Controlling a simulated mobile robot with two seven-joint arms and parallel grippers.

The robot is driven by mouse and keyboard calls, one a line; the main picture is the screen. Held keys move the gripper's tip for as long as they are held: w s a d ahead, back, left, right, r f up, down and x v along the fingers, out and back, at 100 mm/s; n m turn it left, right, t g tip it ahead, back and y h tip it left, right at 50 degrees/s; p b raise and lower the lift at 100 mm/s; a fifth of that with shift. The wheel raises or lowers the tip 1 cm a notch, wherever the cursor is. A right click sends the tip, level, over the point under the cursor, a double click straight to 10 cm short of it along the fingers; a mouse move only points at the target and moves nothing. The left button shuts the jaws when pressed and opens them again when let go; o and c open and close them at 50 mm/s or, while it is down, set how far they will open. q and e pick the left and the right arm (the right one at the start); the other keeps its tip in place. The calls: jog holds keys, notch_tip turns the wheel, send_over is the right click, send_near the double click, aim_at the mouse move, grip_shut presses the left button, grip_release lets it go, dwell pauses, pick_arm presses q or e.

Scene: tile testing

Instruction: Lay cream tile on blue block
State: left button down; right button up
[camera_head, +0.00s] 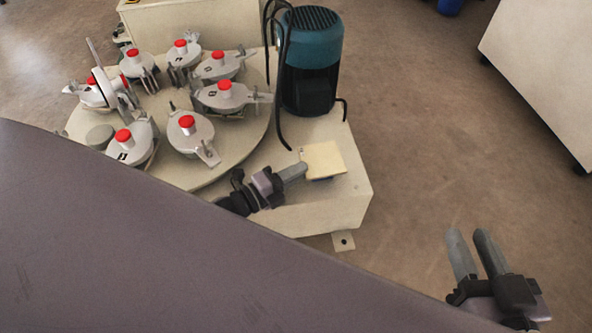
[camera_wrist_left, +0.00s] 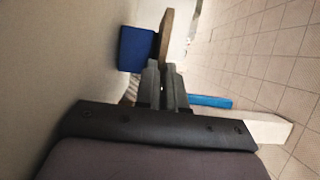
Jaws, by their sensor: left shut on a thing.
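The cream tile (camera_head: 326,156) is held flat at the right front of the machine's cream base, and my left gripper (camera_head: 300,170) is shut on its left edge. In the left wrist view the tile (camera_wrist_left: 166,34) shows edge-on beyond the shut fingertips (camera_wrist_left: 164,68). The blue block (camera_wrist_left: 136,48) lies beside the tile's face in that view, on the base side. In the head view the tile hides nearly all of the block. I cannot tell whether tile and block touch. My right gripper (camera_head: 469,234) is open and empty over the floor at the lower right.
A round turntable (camera_head: 237,150) with several grey, red-capped jars stands left of the tile. A blue-green motor (camera_head: 309,55) with black cables stands behind it. A pale cabinet (camera_head: 545,70) is at the upper right. Open floor (camera_head: 430,130) lies between.

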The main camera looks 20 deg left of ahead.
dwell(0.3)
pick_arm(q)
jog(key=c, duration=0.9)
grip_release()
